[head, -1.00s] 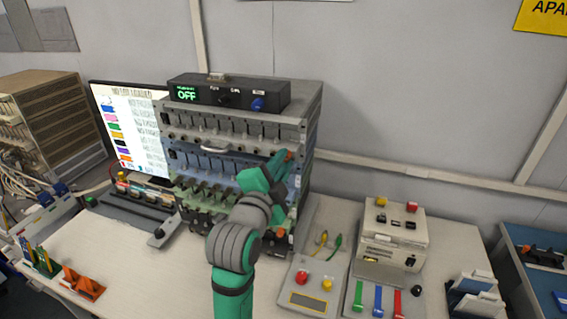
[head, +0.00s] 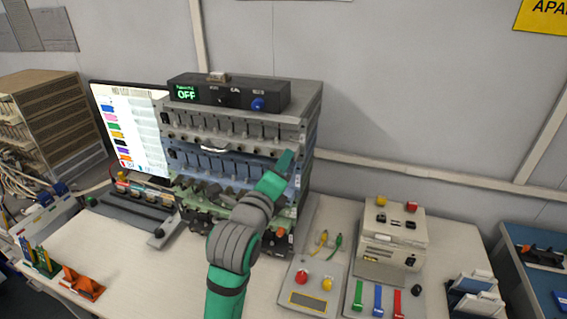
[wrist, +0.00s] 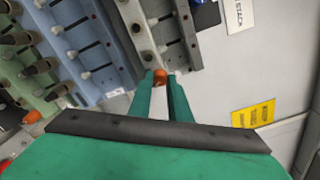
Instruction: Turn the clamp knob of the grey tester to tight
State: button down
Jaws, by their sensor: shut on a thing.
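My gripper (head: 289,158) is at the right end of the stack. In the wrist view, its green fingers (wrist: 160,82) are shut on an orange clamp knob (wrist: 160,76) at the end of the grey unit. The fingers hide most of the knob in the head view. I cannot read the knob's tight or loose mark.
A black box (head: 230,92) reading OFF stands on top. A button panel (head: 312,290) and beige device (head: 395,235) stand to the right.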

jog(key=shift+f+m, duration=0.1)
jog(key=shift+m, duration=1.9)
jog(key=c, duration=1.6)
grip_release()
jog(key=shift+c, duration=0.2)
jog(key=shift+s, duration=0.1)
jog(key=v, duration=1)
jog(key=shift+s+a, duration=0.15)
jog(key=shift+s, duration=0.2)
jog(key=shift+w, duration=0.1)
